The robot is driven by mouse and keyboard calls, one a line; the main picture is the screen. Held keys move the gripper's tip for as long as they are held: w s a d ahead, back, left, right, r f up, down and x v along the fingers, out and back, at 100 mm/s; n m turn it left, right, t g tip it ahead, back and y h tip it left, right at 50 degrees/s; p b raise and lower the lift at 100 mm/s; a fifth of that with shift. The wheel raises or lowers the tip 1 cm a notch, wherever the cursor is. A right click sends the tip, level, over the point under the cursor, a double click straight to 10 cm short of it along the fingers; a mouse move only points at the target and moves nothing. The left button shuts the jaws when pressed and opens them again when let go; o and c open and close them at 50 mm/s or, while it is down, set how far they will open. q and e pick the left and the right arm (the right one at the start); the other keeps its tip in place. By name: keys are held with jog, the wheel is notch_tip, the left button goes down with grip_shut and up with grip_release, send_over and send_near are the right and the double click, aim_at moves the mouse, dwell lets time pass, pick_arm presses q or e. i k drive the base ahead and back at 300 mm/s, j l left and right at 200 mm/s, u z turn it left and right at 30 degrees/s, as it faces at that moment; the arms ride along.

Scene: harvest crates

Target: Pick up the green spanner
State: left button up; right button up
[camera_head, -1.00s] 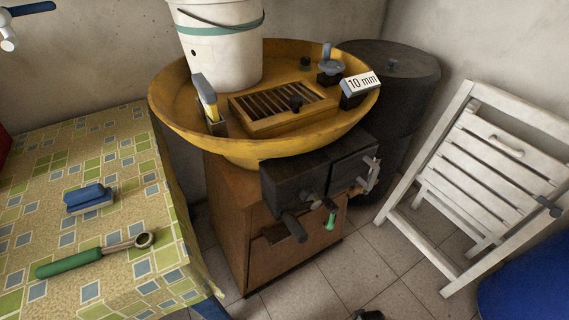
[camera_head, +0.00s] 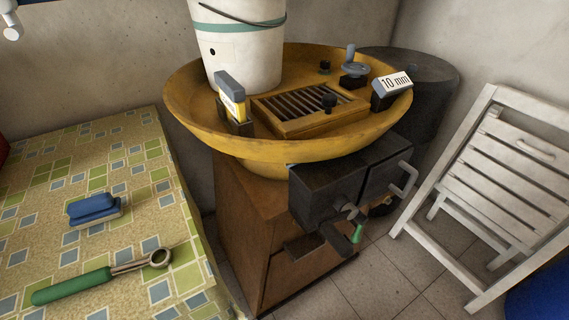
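The green spanner (camera_head: 75,287) lies flat on the patterned table (camera_head: 30,235) at the lower left. It has a long green handle at its left end and a grey metal shaft with a ring end (camera_head: 159,258) pointing right, near the table's right edge. It lies alone, with nothing touching it.
A blue block-like object (camera_head: 93,207) lies behind the spanner. To the right stands a brown cabinet (camera_head: 240,230) with a black crank unit (camera_head: 325,190), under a wide yellow basin (camera_head: 280,148) holding a white bucket (camera_head: 240,55). A white folding chair (camera_head: 490,180) stands farther right.

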aim_at(63, 289)
jog(key=j+u, duration=0.2)
jog(key=u, duration=1.3)
jog(key=j+z, duration=0.15)
jog(key=j, duration=0.25)
jog(key=k+j+z, duration=0.15)
jog(key=j, duration=0.3)
